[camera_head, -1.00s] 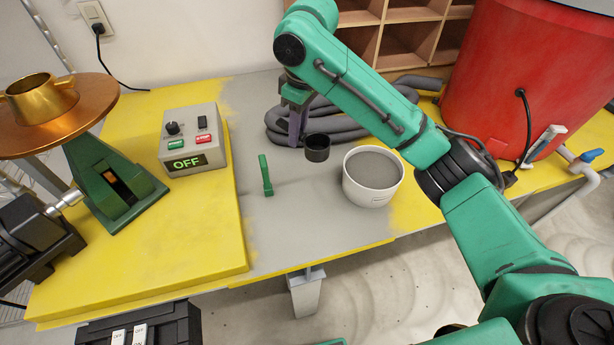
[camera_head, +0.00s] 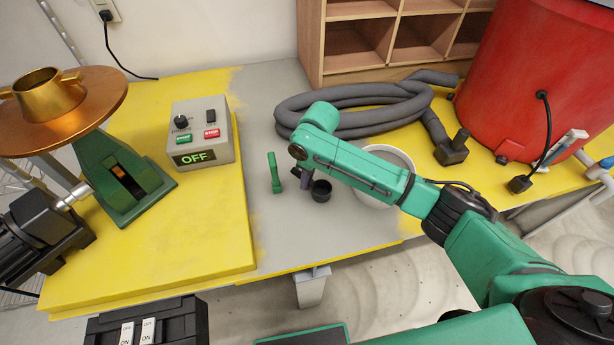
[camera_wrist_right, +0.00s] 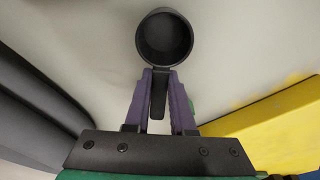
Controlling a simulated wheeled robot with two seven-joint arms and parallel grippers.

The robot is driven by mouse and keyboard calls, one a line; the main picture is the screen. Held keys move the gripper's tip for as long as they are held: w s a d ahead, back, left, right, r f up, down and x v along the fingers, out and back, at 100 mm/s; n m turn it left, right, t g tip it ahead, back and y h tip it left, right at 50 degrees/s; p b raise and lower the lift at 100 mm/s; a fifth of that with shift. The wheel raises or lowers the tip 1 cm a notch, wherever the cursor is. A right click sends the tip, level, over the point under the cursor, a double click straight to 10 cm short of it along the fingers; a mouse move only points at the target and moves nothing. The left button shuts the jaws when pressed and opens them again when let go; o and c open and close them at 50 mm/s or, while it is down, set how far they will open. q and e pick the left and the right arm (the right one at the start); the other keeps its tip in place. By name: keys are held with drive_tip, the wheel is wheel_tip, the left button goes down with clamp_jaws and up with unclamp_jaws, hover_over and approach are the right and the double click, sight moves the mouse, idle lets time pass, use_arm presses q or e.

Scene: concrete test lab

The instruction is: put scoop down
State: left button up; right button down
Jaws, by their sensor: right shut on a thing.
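The scoop (camera_head: 321,190) is a small black cup with a short handle. In the head view it is beside the white bowl (camera_head: 372,200), over or on the grey strip of the table; whether it touches the table I cannot tell. My right gripper (camera_head: 306,180) is shut on the scoop's handle and largely hidden by my forearm. In the right wrist view the black scoop (camera_wrist_right: 164,37) extends ahead of the purple fingers of my right gripper (camera_wrist_right: 160,85), its handle between them. My arm covers much of the bowl. My left gripper is not in view.
A small green upright piece (camera_head: 274,173) stands just left of the scoop. A grey hose (camera_head: 350,122) lies coiled behind. A control box (camera_head: 200,135) reading OFF is at left, a red drum (camera_head: 525,75) at right. Grey table in front of the scoop is clear.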

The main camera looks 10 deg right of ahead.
sight(312, 183)
drive_tip(key=shift+f, duration=0.15)
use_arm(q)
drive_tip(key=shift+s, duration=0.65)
use_arm(e)
drive_tip(key=c, duration=0.8)
unclamp_jaws()
drive_tip(key=shift+o, duration=0.2)
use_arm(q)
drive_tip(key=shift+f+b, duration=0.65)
use_arm(e)
wheel_tip(312, 183, up, 12)
drive_tip(key=s+d, duration=0.1)
drive_tip(key=shift+d, duration=0.1)
